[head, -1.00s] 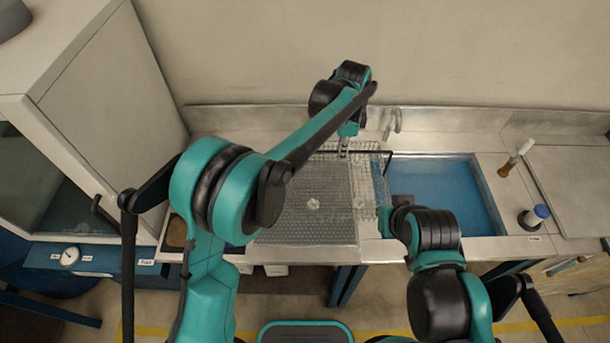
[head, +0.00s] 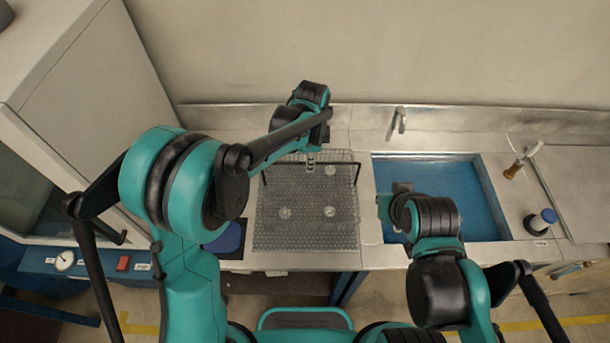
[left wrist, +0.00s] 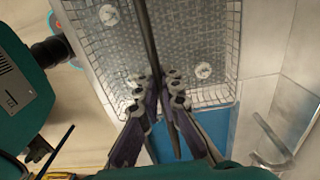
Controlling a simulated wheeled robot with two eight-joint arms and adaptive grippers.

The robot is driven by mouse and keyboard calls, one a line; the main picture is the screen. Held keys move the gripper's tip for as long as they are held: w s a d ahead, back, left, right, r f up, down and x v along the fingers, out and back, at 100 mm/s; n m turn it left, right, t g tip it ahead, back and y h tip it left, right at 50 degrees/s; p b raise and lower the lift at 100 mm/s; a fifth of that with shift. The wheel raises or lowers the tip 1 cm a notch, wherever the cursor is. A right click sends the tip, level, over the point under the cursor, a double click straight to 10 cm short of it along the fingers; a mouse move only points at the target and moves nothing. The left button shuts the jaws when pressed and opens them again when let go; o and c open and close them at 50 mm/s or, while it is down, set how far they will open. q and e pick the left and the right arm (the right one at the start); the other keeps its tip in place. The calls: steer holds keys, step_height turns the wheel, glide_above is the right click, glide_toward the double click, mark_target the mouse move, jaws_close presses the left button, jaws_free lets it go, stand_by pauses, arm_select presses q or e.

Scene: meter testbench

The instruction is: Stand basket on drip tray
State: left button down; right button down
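The wire-mesh basket (head: 345,187) is over the grey perforated drip tray (head: 300,239) in the head view, covering much of it. Whether it touches the tray or hangs just above is unclear. Three small pale round pieces show through the mesh. My left gripper (head: 311,162) is at the basket's dark handle bar. In the left wrist view, its fingers (left wrist: 161,97) close around the bar above the basket (left wrist: 205,95). My right gripper (head: 388,206) is at the sink's left edge, apart from the basket; its fingers are not clear.
A blue-filled sink (head: 445,190) lies right of the tray, with a tap (head: 397,122) behind it. A blue-capped bottle (head: 543,219) and a brush-like tool (head: 522,160) stand right of the sink. A tall cabinet (head: 75,90) bounds the left.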

arm_select(q)
steer(key=f, duration=0.1)
steer(key=a+f, duration=0.1)
steer(key=f, duration=0.1)
steer(key=s+f, duration=0.1)
steer(key=f, duration=0.1)
steer(key=shift+a, duration=0.3)
steer(key=c, duration=1.7)
jaws_free()
steer(key=shift+b, duration=0.3)
